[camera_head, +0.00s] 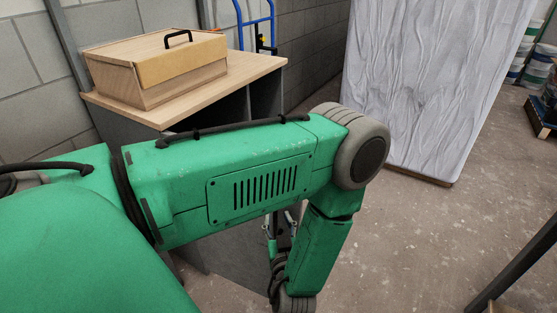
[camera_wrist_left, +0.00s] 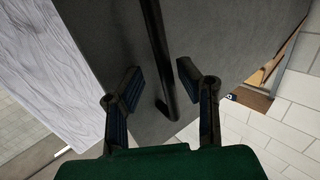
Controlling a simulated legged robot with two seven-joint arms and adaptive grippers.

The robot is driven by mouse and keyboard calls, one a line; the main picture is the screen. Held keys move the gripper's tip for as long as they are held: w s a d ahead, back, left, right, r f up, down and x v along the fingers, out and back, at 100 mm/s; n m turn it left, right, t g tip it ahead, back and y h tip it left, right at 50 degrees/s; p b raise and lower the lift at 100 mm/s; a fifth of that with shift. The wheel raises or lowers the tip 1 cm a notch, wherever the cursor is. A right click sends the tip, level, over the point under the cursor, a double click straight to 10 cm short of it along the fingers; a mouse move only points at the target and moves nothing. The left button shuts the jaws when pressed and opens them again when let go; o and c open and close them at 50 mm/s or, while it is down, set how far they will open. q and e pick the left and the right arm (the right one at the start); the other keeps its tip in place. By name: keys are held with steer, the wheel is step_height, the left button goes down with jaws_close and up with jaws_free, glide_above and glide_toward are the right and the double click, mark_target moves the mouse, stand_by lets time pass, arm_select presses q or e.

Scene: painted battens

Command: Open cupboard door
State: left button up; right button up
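The grey cupboard (camera_head: 232,262) with a wooden top stands at the left of the head view, largely hidden by my green left arm. In the left wrist view its dark grey door (camera_wrist_left: 100,40) fills the middle. A black bar handle (camera_wrist_left: 158,40) runs along the door. My left gripper (camera_wrist_left: 160,72) is open, one finger on each side of the bar in the picture. No finger clearly touches the bar, and the depth between them is hard to judge. In the head view the left gripper (camera_head: 279,236) is partly hidden behind my forearm. My right gripper is not in view.
A wooden box (camera_head: 158,70) with a black handle sits on the cupboard top (camera_head: 245,72). A blue hand truck (camera_head: 256,22) stands behind. A sheet-wrapped upright panel (camera_head: 430,80) stands at right. Concrete floor (camera_head: 420,240) is clear in front, with a dark bar (camera_head: 515,265) at lower right.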

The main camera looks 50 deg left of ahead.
arm_select(q)
steer(key=v, duration=1.2)
steer(key=shift+w, duration=0.1)
